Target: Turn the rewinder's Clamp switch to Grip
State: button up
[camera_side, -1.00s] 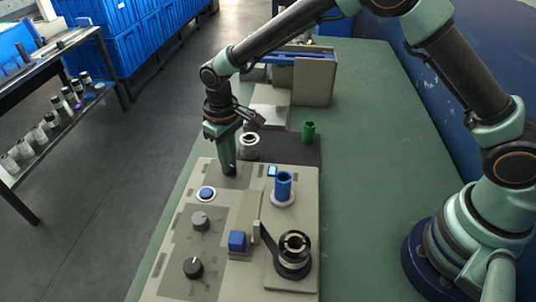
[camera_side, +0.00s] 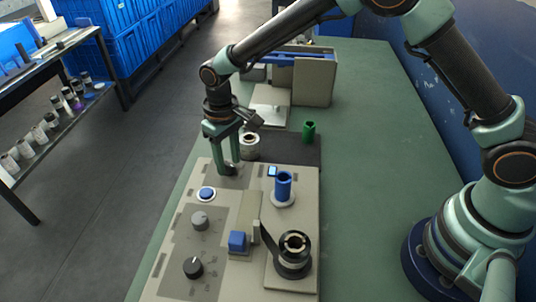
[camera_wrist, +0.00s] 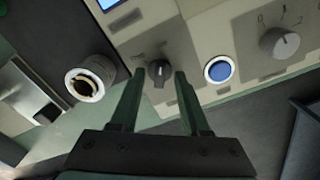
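The Clamp switch looks to be the small black knob (camera_wrist: 158,76) on the beige rewinder panel (camera_side: 168,262). In the wrist view it sits between my fingertips, with a finger on either side. The lettering beside it is too small to read, so its setting is unclear. My gripper (camera_wrist: 161,80) is open, pointing down at the far end of the panel. It also shows in the side view (camera_side: 230,168), where the fingers partly hide the knob. I cannot tell whether the fingers touch it.
A blue button (camera_side: 206,194) is close to the knob. A grey dial (camera_side: 200,221) and a black dial (camera_side: 193,267) are nearer the camera. A blue core (camera_side: 284,186) and black roll (camera_side: 293,256) stand on the right. A white roll (camera_side: 249,146) stands behind the gripper.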

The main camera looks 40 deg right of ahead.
aim_at(230, 163)
notch_tip(230, 163, up, 12)
dwell(0.6)
jog(key=s+d+r+m+t, duration=0.1)
jog(key=s+d+r, duration=0.2)
jog(key=d+r, duration=0.25)
jog(key=s+d+r+t, duration=0.2)
jog(key=s+d+r, duration=0.15)
jog(key=d, duration=0.35)
jog(key=s+d+m+t, duration=0.1)
jog(key=s+d+t, duration=0.1)
jog(key=s+d, duration=0.6)
jog(key=shift+s+d+f+m+t, duration=0.2)
jog(key=shift+s+f+m+t, duration=0.15)
jog(key=shift+s, duration=0.6)
